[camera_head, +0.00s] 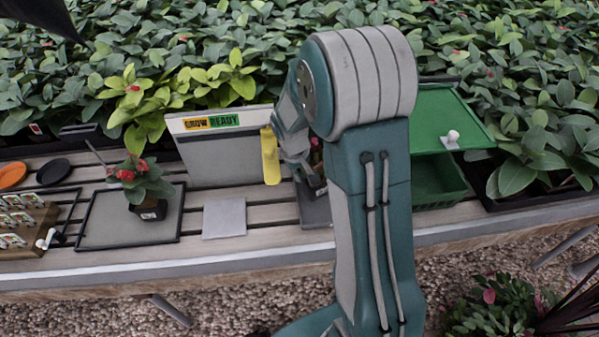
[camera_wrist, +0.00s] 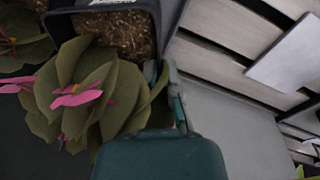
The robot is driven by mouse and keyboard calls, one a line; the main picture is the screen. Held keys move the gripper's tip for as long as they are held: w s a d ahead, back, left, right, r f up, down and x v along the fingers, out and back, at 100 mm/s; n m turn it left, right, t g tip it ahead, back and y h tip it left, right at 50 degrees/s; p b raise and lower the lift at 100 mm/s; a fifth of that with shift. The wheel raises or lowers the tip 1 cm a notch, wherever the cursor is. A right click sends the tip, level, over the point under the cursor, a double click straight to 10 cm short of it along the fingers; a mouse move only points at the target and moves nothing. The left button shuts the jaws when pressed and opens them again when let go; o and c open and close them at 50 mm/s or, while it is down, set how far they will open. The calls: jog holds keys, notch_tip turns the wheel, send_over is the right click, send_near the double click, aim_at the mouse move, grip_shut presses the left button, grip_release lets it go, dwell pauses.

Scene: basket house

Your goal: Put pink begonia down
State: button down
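The pink begonia (camera_wrist: 95,95) has broad green leaves, pink flowers and a dark square pot with brown soil, filling the upper left of the wrist view. In the camera_head view only a bit of pink and part of the dark pot (camera_head: 318,191) show beside my arm. My gripper (camera_wrist: 165,75) appears shut on the pot's rim; leaves hide part of the fingers. The pot is over or close to a grey mat (camera_head: 316,212) on the slatted bench; I cannot tell whether it touches.
A red-flowered potted plant (camera_head: 148,192) stands on a black-framed tray (camera_head: 108,230) at left. A bare grey plate (camera_head: 224,218) lies mid-bench. Dense plants line the back.

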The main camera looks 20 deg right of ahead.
aim_at(305, 180)
jog(key=shift+w+f, duration=0.1)
jog(key=shift+f, duration=0.15)
jog(key=f, duration=0.1)
jog(key=d+f, duration=0.1)
jog(key=f, duration=0.1)
jog(key=shift+w+d+f, duration=0.25)
jog(key=shift+d+f, duration=0.05)
jog(key=shift+d, duration=0.05)
jog(key=shift+a, duration=0.2)
jog(key=c, duration=1.3)
grip_release()
jog(key=shift+a, duration=0.15)
jog(key=o, duration=0.5)
jog(key=shift+a, duration=0.15)
jog(key=shift+d, duration=0.25)
notch_tip(305, 180, up, 12)
jog(key=a, duration=0.1)
jog(key=shift+a, duration=0.35)
